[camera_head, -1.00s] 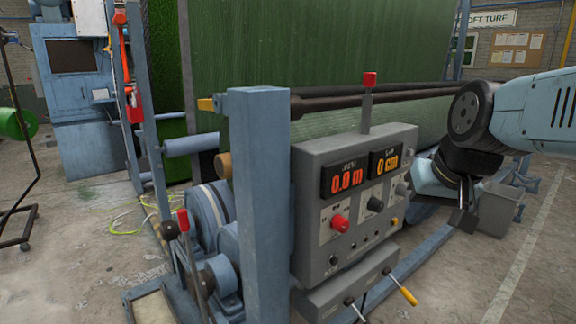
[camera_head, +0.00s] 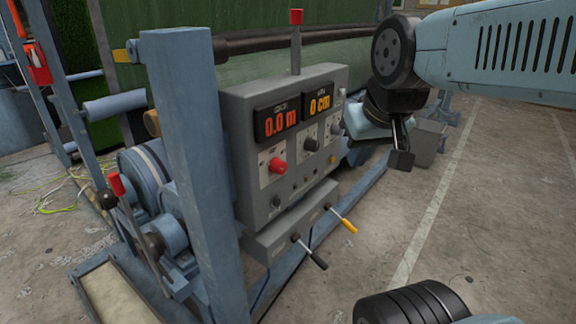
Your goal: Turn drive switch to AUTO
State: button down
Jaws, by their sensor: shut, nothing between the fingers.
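The grey control box (camera_head: 237,140) stands on the machine frame, left of my arm. Its face carries a red knob (camera_head: 277,166), a black knob (camera_head: 311,144) and a grey knob (camera_head: 336,128) at the right. The labels are too small to read, so I cannot tell which knob is the drive switch or where it points. Two displays sit above the knobs; the left one (camera_head: 275,123) reads 0.0 m. My gripper (camera_head: 401,160) is shut and empty, hanging to the right of the box, apart from the knobs.
A blue post (camera_head: 190,180) stands left of the box. A black-handled lever (camera_head: 310,252) and a yellow-handled lever (camera_head: 342,220) stick out below it. A red-topped lever (camera_head: 117,184) is at the left. A grey bin (camera_head: 430,140) stands behind my gripper. The right floor is clear.

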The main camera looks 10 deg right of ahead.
aim_at(276, 166)
jog(key=u, duration=0.7)
jog(key=k, duration=2)
jog(key=z, duration=0.65)
jog(key=i, duration=1)
jog(key=u, duration=0.05)
